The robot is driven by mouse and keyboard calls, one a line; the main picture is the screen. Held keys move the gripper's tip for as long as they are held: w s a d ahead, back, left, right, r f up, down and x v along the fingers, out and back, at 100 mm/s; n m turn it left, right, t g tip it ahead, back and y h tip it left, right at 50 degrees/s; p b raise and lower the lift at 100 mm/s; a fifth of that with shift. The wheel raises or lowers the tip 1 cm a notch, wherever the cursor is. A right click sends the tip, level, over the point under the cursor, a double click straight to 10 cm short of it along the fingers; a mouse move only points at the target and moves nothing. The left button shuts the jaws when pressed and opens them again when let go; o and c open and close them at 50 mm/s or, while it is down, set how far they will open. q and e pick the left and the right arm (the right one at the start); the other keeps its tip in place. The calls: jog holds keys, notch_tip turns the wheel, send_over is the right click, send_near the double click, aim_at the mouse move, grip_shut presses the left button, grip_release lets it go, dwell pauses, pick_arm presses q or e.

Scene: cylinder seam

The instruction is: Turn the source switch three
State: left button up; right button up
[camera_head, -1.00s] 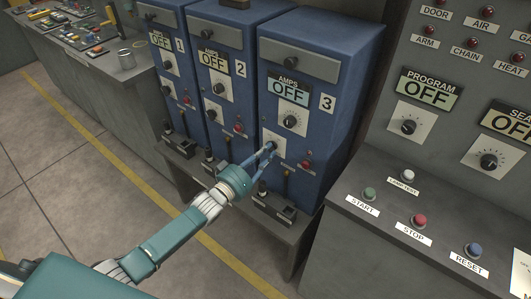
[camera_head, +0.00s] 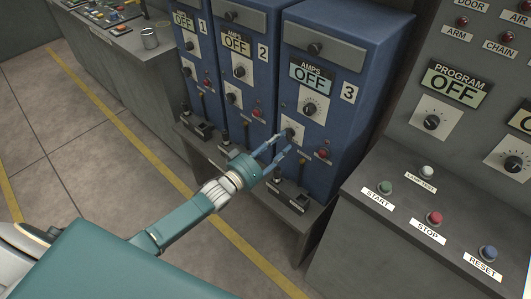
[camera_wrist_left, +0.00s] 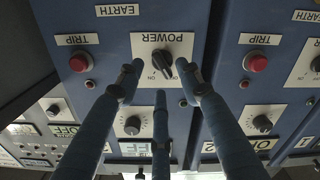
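Source cabinet 3 (camera_head: 335,33) is a tall blue box with an AMPS display (camera_head: 312,73) that reads OFF. Its POWER switch (camera_wrist_left: 161,65) is a dark rotary knob on a white plate, upside down in the left wrist view. My left gripper (camera_head: 284,145) has its blue fingers spread at this plate in the head view. In the left wrist view two fingertips (camera_wrist_left: 159,80) stand either side of the knob and a third finger is below it. The fingers look apart; I cannot tell whether any touches the knob. My right gripper is not in view.
A red TRIP button (camera_head: 322,153) sits right of the switch, and a lever (camera_head: 301,174) stands below. Cabinet 2 (camera_head: 250,23) is close on the left. A grey console with START (camera_head: 385,187), STOP and RESET buttons juts out on the right. Open floor lies at left.

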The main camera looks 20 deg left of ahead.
pick_arm(q)
jog(key=v, duration=0.9)
jog(key=shift+s+a, duration=0.15)
jog(key=shift+s, duration=0.15)
